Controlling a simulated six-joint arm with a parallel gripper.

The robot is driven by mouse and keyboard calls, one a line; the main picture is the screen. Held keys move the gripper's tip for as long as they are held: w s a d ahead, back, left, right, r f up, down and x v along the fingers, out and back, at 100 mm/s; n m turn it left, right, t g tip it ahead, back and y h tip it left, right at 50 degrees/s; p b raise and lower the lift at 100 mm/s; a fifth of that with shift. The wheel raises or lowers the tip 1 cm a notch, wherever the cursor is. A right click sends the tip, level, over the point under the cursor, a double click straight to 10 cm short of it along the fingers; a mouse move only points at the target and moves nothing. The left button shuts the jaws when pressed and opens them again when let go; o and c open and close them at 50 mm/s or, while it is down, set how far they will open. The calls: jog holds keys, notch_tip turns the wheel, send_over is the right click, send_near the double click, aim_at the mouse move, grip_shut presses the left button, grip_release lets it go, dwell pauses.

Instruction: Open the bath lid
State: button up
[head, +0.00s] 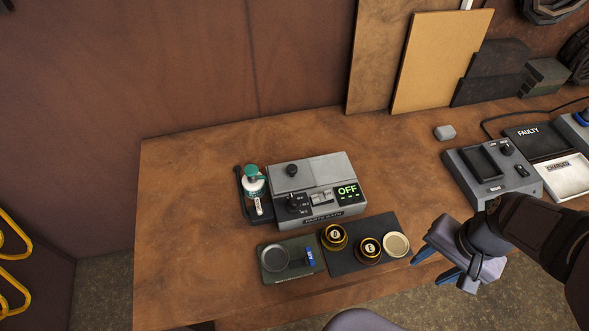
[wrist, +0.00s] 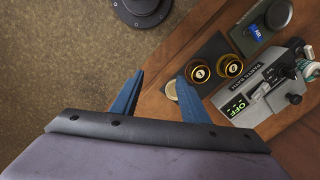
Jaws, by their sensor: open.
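The bath (head: 335,207) is a grey box on the bench with a green OFF display and dials on its front; it also shows in the wrist view (wrist: 262,98). Its grey lid (head: 315,170) lies flat on top and looks shut, with a black knob (head: 292,170) at its left. My gripper (head: 434,266) is open and empty, at the bench's front edge, right of the bath and apart from it. In the wrist view its blue fingers (wrist: 160,78) are spread with nothing between them.
A dark mat (head: 345,262) with two black-and-gold jars (head: 368,250) and a pale round disc (head: 397,244) lies before the bath. A green tray (head: 275,272) is left of it. A teal-topped bottle (head: 255,190) stands left of the bath. A grey charger (head: 490,170) is at right.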

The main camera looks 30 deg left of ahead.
jog(key=w+a+f+m+y+b, duration=0.15)
jog(key=w+a+m, duration=0.25)
jog(key=a, duration=0.6)
jog(key=w+a+m+y+b, duration=0.1)
jog(key=w+a+m+y, duration=0.3)
jog(key=a, duration=0.5)
jog(key=m+y+b, duration=0.2)
jog(key=m+y, duration=0.1)
jog(key=m, duration=0.5)
send_near(292, 168)
jog(key=a, duration=0.1)
jog(key=shift+h, duration=0.25)
jog(key=shift+p+x, duration=1.1)
jog(key=shift+x, duration=2.6)
jog(key=shift+d+f, duration=0.1)
